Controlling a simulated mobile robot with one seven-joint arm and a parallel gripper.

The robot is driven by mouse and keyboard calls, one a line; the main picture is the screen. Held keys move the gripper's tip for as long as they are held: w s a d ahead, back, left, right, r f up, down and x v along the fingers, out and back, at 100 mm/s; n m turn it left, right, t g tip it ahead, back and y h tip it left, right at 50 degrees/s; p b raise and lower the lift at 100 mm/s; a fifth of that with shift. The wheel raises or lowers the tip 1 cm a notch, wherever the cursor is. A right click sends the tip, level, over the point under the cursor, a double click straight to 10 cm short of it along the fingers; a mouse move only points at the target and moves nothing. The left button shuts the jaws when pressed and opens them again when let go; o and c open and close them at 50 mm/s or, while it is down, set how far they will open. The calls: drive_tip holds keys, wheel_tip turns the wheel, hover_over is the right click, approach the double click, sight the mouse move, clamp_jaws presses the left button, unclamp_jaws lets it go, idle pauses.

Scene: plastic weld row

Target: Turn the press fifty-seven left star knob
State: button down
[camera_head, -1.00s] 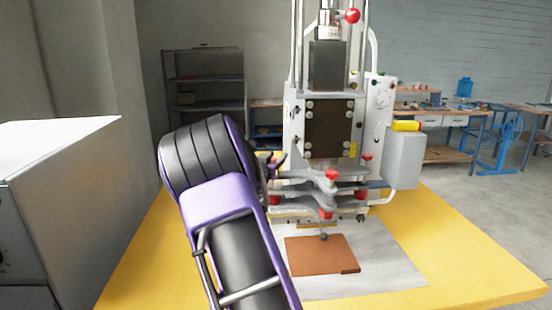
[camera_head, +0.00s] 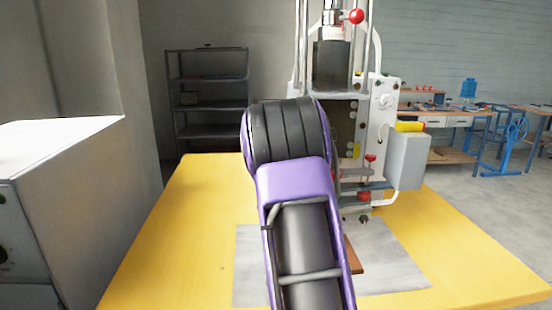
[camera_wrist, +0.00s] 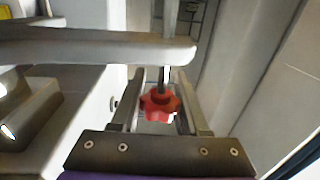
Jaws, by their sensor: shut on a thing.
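In the wrist view a red star knob (camera_wrist: 160,103) sits between the two fingers of my gripper (camera_wrist: 161,76), which is shut on it. A thin rod rises from the knob past the end of a grey clamp arm (camera_wrist: 110,47). In the head view my purple and black arm stands in front of the press (camera_head: 381,105) and hides my gripper and the press's left side. Another red knob (camera_head: 370,158) shows on the right side of the press, with a lower red knob (camera_head: 364,196) beneath it.
The press stands on a yellow table (camera_head: 190,215) with a grey sheet (camera_head: 395,260) on it. A brown plate (camera_head: 355,258) is mostly hidden by my arm. A white cabinet (camera_head: 70,150) stands at the left. The table's left part is clear.

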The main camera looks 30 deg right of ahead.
drive_tip(key=shift+w+a+n+t+y+p, duration=0.15)
drive_tip(key=shift+n+y+p, duration=0.3)
drive_tip(key=shift+n+y, duration=0.65)
drive_tip(key=shift+s+a+n+t+y+p, duration=0.1)
drive_tip(key=shift+a+n+t+y+p, duration=0.4)
drive_tip(key=shift+y, duration=1)
drive_tip(key=shift+w+n+g+y+p, duration=0.15)
drive_tip(key=shift+n+y+p, duration=0.2)
drive_tip(key=shift+n+y, duration=0.8)
drive_tip(key=shift+s+a+y, duration=0.1)
drive_tip(key=shift+y, duration=0.35)
drive_tip(key=shift+c, duration=2.1)
unclamp_jaws()
drive_tip(key=s+d, duration=0.2)
drive_tip(key=s, duration=1.5)
drive_tip(key=shift+s, duration=0.15)
